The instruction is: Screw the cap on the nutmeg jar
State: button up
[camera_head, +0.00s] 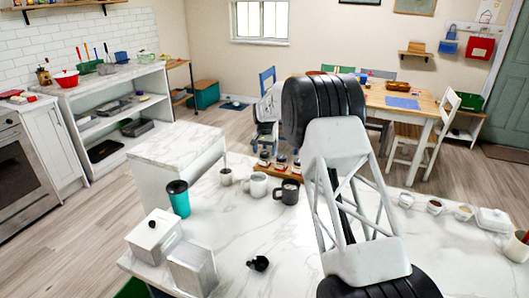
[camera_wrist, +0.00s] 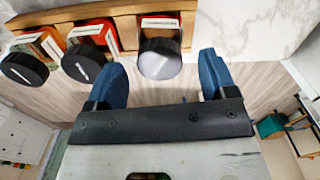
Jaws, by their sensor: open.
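In the wrist view a light wooden rack (camera_wrist: 127,33) holds three jars with red-and-white labels. The left jar (camera_wrist: 46,42) and middle jar (camera_wrist: 100,35) have black round caps (camera_wrist: 25,68) and (camera_wrist: 83,62). The right jar (camera_wrist: 160,22) has a greyer round top (camera_wrist: 160,58), which looks like a cap. No name is readable, so I cannot tell which is nutmeg. My gripper (camera_wrist: 163,66) is open, its blue fingers on either side of the right jar's top, with gaps. In the head view the rack (camera_head: 266,173) and jars show, but my arm hides the gripper.
On the marble counter (camera_head: 225,222) stand a dark mug (camera_head: 287,192), a white mug (camera_head: 255,185), a teal tumbler (camera_head: 179,198) and a white canister (camera_head: 153,236). A small black object (camera_head: 258,263) lies on the clear front part. Several small bowls stand at right.

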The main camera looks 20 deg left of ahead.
jog(key=shift+r, duration=3.65)
